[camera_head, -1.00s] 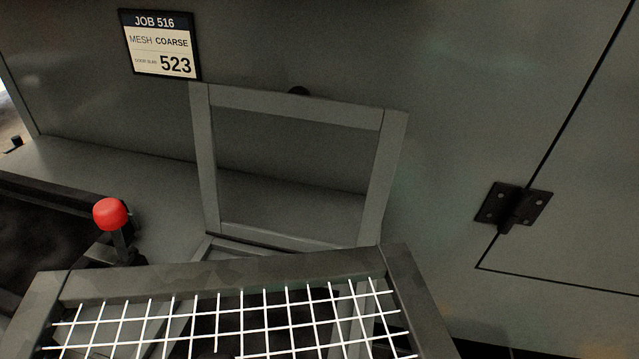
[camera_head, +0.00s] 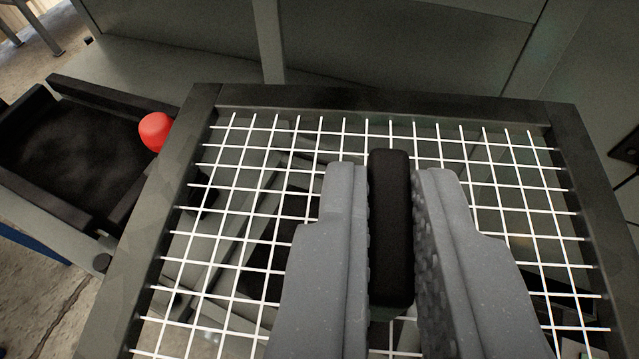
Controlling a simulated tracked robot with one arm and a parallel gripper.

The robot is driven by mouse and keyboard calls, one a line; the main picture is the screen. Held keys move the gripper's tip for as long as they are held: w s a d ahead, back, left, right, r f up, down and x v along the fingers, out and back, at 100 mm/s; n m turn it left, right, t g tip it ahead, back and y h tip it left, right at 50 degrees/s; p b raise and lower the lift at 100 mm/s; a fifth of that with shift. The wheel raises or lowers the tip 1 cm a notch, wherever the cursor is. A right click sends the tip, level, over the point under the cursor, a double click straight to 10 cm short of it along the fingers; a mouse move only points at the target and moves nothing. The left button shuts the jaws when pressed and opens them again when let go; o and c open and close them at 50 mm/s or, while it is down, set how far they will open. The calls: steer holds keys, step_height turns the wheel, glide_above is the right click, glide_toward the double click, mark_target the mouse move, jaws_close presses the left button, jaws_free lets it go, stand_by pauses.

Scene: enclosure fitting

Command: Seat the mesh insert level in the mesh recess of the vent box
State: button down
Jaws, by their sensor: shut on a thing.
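The mesh insert (camera_head: 400,104) is a dark rectangular frame with a coarse white wire grid, and it fills most of the view. My gripper (camera_head: 391,172) is shut on a black upright handle (camera_head: 390,225) near the middle of the insert. The insert's near edge is out of view. Grey bars (camera_head: 240,210) and dark gaps show below through the grid. They may belong to the vent box, but its mesh recess cannot be made out. I cannot tell whether the insert touches anything beneath it.
A red knob (camera_head: 155,131) stands close to the insert's left edge. A black open tray (camera_head: 60,150) lies to the left. An upright grey frame (camera_head: 270,40) stands behind the insert, before a grey panel. A dark hinge (camera_head: 626,148) shows at the right edge.

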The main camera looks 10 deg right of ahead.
steer(key=w+f+m+g+h+b, duration=0.2)
steer(key=w+f+b, duration=0.3)
steer(key=f, duration=0.4)
steer(key=shift+w+a+f+m+h, duration=0.15)
steer(key=shift+w+f+m+h, duration=0.25)
steer(key=shift+w+m+h, duration=0.3)
steer(key=shift+s+a+r+p, duration=0.1)
steer(key=shift+a+p, duration=0.05)
steer(key=shift+p, duration=0.4)
steer(key=shift+f+b, duration=1.2)
steer(key=shift+f, duration=2.75)
steer(key=c, duration=1.4)
jaws_free()
